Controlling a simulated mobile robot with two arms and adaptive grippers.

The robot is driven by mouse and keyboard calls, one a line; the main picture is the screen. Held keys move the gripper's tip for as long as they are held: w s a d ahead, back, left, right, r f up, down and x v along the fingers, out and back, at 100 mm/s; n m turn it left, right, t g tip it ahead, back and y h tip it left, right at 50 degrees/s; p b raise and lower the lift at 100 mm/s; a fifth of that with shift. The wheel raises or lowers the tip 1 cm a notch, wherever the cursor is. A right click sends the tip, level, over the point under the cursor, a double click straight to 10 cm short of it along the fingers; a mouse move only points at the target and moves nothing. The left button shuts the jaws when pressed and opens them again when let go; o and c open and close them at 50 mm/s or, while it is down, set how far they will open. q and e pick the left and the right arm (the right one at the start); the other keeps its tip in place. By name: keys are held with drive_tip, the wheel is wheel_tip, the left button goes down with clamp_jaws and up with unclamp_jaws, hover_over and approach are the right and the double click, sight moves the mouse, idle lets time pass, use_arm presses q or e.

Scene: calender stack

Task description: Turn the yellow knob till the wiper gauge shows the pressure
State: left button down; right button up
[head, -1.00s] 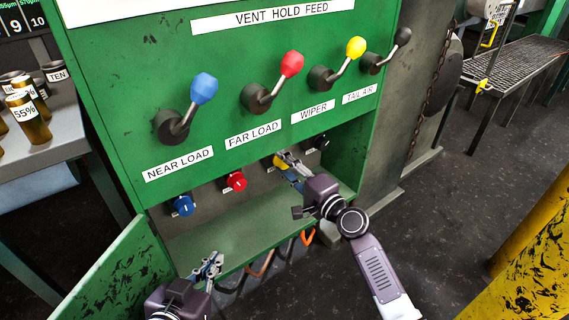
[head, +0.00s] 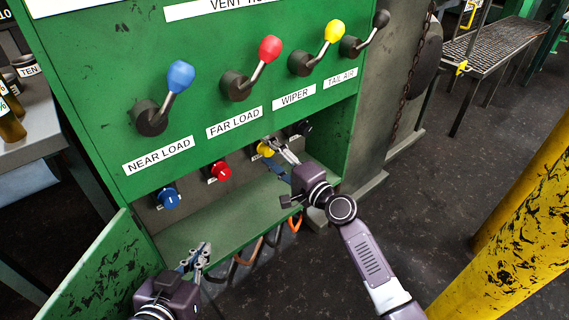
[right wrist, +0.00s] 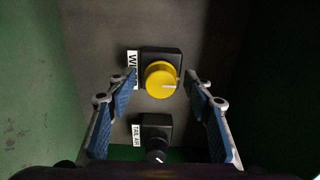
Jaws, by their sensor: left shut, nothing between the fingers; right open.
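The yellow knob (head: 264,149) sits on the grey recessed panel under the WIPER label (head: 294,96). In the right wrist view the yellow knob (right wrist: 161,78) has a white pointer line aimed to the right. My right gripper (head: 283,152) is open at the knob; in the right wrist view its fingers (right wrist: 160,98) stand either side of the knob, with gaps showing. My left gripper (head: 203,251) is shut and empty at the lower left, in front of the recess. I cannot see a wiper gauge in either view.
The blue knob (head: 169,198) and red knob (head: 220,172) are left of the yellow one. The black TAIL AIR knob (right wrist: 156,151) is close to it. Coloured levers (head: 331,33) stick out above the recess. An open green door (head: 105,270) stands at the left.

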drive_tip(key=v, duration=1.1)
drive_tip(key=shift+s+d, duration=0.1)
